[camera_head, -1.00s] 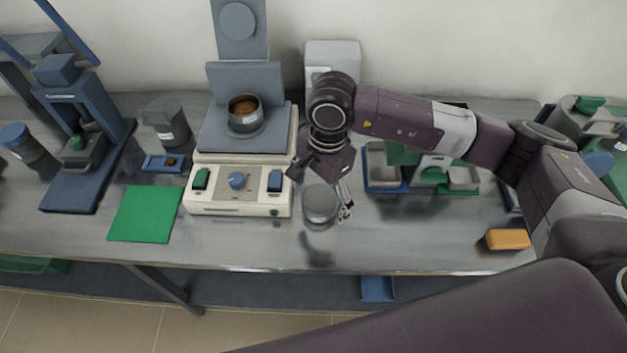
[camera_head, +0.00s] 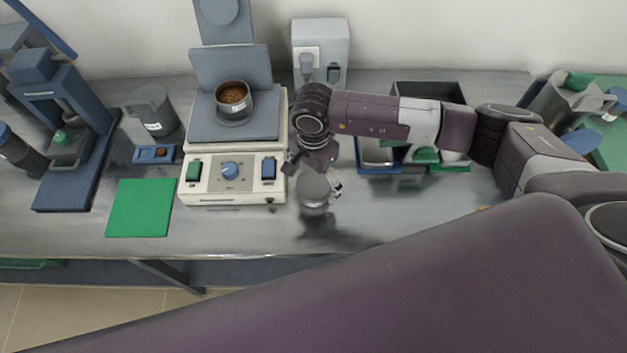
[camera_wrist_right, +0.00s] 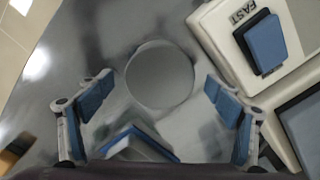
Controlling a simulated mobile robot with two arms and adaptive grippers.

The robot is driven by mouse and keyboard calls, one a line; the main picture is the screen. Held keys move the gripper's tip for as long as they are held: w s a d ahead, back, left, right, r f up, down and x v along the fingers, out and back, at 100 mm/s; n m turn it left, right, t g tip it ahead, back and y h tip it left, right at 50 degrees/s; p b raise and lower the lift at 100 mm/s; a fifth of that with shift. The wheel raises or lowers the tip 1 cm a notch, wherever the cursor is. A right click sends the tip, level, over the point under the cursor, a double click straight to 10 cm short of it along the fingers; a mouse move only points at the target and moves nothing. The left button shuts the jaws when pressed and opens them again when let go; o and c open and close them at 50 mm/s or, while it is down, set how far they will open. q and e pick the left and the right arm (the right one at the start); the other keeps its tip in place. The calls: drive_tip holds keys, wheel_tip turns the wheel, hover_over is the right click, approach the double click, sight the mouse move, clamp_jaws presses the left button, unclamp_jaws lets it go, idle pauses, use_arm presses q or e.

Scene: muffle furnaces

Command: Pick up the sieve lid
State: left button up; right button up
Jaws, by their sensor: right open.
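The round grey disc that looks like the sieve lid (camera_head: 314,190) is near the middle of the bench, just right of the white-based shaker. In the right wrist view the lid (camera_wrist_right: 160,76) is a plain flat circle ahead of the fingers. My right gripper (camera_head: 315,176) is above it, pointing down. Its blue-padded fingers (camera_wrist_right: 158,84) are spread apart, one on each side of the lid, and appear empty. The gripper partly covers the lid in the head view. A metal sieve (camera_head: 233,100) with brown grains stands on the shaker. My left gripper is out of view.
The shaker (camera_head: 232,180) with its switches and blue knob stands close left of the gripper. A green mat (camera_head: 140,208) lies further left. A blue-edged tray (camera_head: 375,168) and green items are to the right. The front bench strip below the lid is clear.

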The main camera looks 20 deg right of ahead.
drive_tip(key=c, duration=1.3)
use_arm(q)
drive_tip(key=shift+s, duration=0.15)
use_arm(e)
drive_tip(key=shift+o, duration=0.2)
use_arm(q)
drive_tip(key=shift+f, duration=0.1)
use_arm(e)
drive_tip(key=shift+c, duration=0.2)
